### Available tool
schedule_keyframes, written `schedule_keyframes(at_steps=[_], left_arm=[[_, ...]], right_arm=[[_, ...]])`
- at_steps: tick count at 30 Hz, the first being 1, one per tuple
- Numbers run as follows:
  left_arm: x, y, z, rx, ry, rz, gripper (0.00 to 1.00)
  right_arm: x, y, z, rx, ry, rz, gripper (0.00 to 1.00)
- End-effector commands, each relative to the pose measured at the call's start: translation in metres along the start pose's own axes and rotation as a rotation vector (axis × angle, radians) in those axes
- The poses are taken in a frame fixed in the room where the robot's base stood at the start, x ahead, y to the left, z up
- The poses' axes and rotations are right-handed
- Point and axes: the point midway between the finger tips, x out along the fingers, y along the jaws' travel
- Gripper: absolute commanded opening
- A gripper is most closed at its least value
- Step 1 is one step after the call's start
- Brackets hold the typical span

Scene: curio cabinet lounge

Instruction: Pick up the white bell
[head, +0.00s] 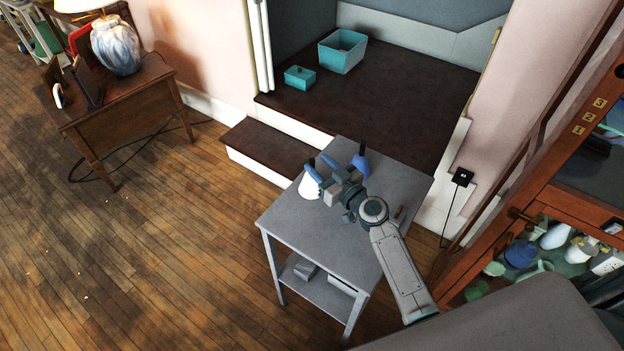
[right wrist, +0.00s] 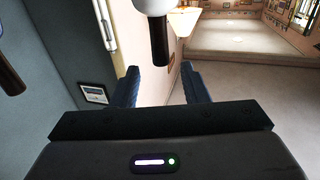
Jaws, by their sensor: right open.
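The white bell (head: 309,188) stands on the grey side table (head: 290,225), near its left edge; its upper part is partly covered by my right gripper. My right gripper (head: 337,169) is open, with blue fingers, over the table beside the bell. In the right wrist view, the white bell (right wrist: 153,5) is cut off at the top edge. Its dark handle (right wrist: 160,40) shows beyond and between the fingertips (right wrist: 158,72), with nothing seen gripped. My left gripper is not in view.
A second dark handle (right wrist: 9,75) shows at the wrist view's left edge. A small brass-coloured piece (head: 399,212) lies on the table's right side. A wooden cabinet (head: 560,198) stands at the right. A dark raised platform (head: 390,100) holds teal boxes (head: 342,52). The left floor is open.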

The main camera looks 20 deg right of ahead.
Motion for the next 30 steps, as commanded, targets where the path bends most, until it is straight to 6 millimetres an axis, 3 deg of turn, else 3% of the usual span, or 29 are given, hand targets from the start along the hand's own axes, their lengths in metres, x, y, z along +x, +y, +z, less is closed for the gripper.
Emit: schedule_keyframes(at_steps=[6, 15, 22, 30], left_arm=[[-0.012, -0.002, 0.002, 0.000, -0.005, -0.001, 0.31], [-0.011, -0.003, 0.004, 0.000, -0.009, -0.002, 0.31], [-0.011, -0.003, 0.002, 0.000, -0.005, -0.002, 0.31], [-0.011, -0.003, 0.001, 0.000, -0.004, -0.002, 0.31]], right_arm=[[0.030, -0.002, 0.000, 0.002, 0.001, 0.000, 0.41], [0.035, -0.002, 0.003, 0.000, 0.000, 0.000, 0.41], [0.035, -0.002, 0.003, 0.000, 0.000, 0.000, 0.00], [0.035, -0.002, 0.002, 0.000, 0.000, 0.000, 0.00]])
